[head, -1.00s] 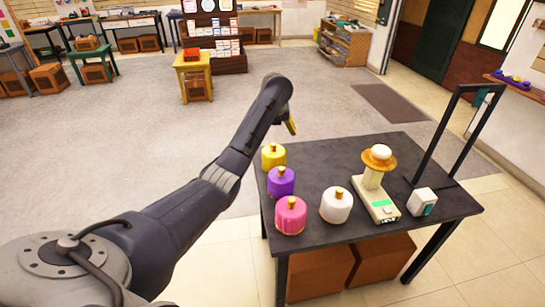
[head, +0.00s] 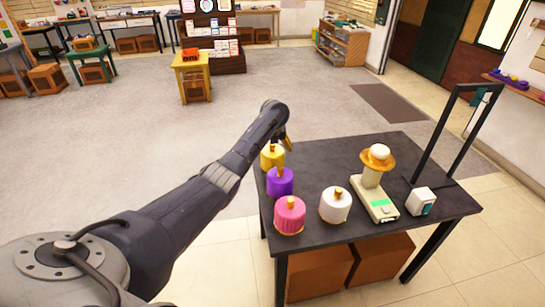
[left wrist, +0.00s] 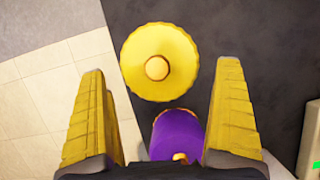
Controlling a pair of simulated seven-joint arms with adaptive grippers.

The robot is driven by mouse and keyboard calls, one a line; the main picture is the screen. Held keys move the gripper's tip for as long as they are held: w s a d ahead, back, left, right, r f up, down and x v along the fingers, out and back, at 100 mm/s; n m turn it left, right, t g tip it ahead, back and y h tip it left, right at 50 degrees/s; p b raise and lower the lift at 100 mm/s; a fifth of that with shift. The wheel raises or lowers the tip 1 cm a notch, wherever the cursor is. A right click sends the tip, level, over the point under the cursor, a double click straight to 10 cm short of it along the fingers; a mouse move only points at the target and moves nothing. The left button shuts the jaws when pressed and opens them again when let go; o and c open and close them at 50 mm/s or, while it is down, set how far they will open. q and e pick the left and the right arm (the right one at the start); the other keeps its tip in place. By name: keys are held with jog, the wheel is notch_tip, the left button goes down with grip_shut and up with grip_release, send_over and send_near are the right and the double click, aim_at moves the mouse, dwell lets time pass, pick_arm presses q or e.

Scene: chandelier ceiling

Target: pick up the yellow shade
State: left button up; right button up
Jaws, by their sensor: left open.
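The yellow shade (head: 272,157) stands at the far left corner of the dark table, behind the purple shade (head: 280,182). In the left wrist view the yellow shade (left wrist: 160,62) is seen from above, round with a small knob, just beyond and between my fingertips. My left gripper (head: 285,140) is above it in the head view. The purple shade (left wrist: 178,135) shows lower down between the fingers. My right gripper is out of view.
A pink shade (head: 289,215) and a white shade (head: 335,205) stand nearer on the dark table (head: 325,160). A beige stand with an orange-and-white top (head: 376,175), a small white box (head: 421,201) and a black frame (head: 437,135) are to the right.

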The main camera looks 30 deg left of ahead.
aim_at(273, 150)
pick_arm(q)
jog(key=shift+x, duration=2.6)
jog(key=shift+s, duration=0.2)
jog(key=c, duration=1)
